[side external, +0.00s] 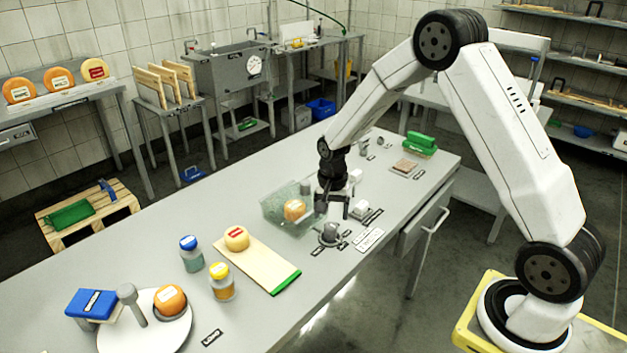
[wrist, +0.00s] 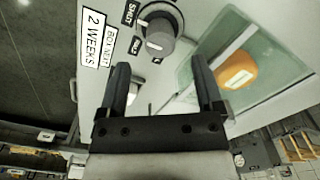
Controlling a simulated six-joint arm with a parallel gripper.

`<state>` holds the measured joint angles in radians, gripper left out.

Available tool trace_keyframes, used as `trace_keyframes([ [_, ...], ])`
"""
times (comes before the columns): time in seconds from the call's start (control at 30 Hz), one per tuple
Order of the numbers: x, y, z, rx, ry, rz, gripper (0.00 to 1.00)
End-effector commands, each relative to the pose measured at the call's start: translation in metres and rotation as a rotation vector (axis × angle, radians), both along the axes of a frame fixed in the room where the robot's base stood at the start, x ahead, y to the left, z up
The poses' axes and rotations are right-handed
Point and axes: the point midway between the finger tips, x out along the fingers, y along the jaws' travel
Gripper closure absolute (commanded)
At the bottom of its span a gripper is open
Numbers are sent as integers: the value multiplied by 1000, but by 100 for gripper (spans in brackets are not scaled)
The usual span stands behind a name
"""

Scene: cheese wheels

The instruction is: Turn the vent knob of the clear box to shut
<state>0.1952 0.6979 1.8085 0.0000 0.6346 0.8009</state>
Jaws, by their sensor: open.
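The clear box (side external: 271,213) stands on the grey table with an orange cheese wheel (side external: 294,209) inside; box and wheel (wrist: 237,70) also show at the right of the wrist view. The grey vent knob (side external: 329,234) sits on the table just in front of the box. In the wrist view the knob (wrist: 160,38) is at the top, beside a "SHUT" label (wrist: 130,13) and another small label. My gripper (side external: 334,208) is open and empty, pointing down above the table near the box and knob. In the wrist view its fingers (wrist: 162,85) are spread, with the knob beyond their tips.
A "2 WEEKS" card (wrist: 92,38) lies by the knob. A board (side external: 255,265) with a cheese wheel, a blue-lidded jar (side external: 191,254) and a yellow-lidded jar (side external: 221,282) stand left of the box. Small fittings and green blocks (side external: 420,143) stand toward the far end.

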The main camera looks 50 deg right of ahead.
Motion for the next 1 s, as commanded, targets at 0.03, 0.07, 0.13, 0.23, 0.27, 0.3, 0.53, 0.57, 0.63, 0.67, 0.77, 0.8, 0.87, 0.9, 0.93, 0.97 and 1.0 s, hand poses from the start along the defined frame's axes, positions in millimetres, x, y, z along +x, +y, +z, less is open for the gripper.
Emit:
trace_keyframes([
  [0.03,0,0,5,0,0,0,16],
  [0.07,0,0,8,0,-1,0,16],
  [0.13,0,0,13,0,-1,0,16],
  [0.23,0,0,16,0,1,0,16],
  [0.27,0,0,16,0,1,0,16],
  [0.3,0,0,17,0,1,0,16],
  [0.53,0,0,17,0,1,0,16],
  [0.57,0,0,17,0,1,0,16],
  [0.63,-1,1,17,0,0,3,16],
  [0.67,-1,1,18,0,-1,7,16],
  [0.77,-4,4,22,-2,-8,33,16],
  [0.8,-6,6,24,-3,-12,50,16],
  [0.87,-10,10,28,-4,-21,85,16],
  [0.9,-14,14,31,-6,-26,113,16],
  [0.93,-18,16,34,-8,-32,137,16],
  [0.97,-21,19,37,-10,-38,164,16],
  [1.0,-27,23,41,-12,-47,202,16],
])
